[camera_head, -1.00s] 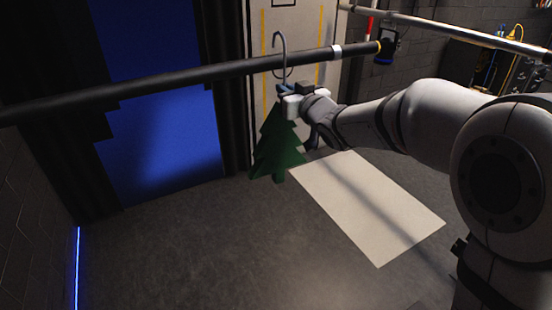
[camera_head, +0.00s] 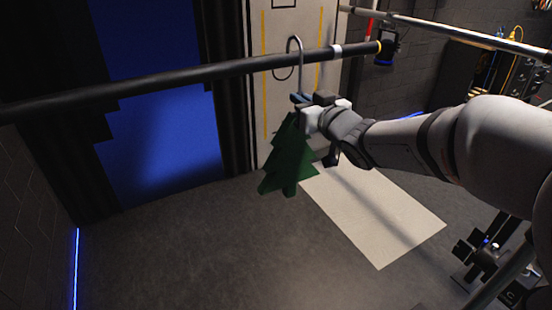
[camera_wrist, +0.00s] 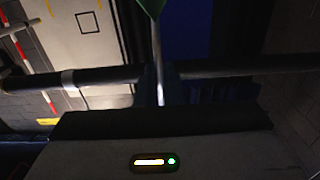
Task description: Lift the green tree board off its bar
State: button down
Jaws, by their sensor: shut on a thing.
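The green tree board (camera_head: 289,160) hangs below the black bar (camera_head: 180,77), tilted so that its foot points down and left. Its grey wire hook (camera_head: 299,50) rises from its top and still loops around the bar; I cannot tell whether it touches. My gripper (camera_head: 302,100) is shut on the hook's stem just above the board's top and hides that part. In the wrist view, the green tip (camera_wrist: 152,6) shows at the top edge. The hook's stem (camera_wrist: 159,88) runs down from it past the bar (camera_wrist: 220,66).
The bar's free end with a yellow tip (camera_head: 379,47) and a white band (camera_head: 336,51) lies right of the hook. A second, pale bar (camera_head: 450,29) stands behind right. A pale mat (camera_head: 375,215) lies on the floor. The floor below the board is clear.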

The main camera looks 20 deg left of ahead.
jog(key=shift+r+v, duration=0.2)
jog(key=shift+v, duration=2.55)
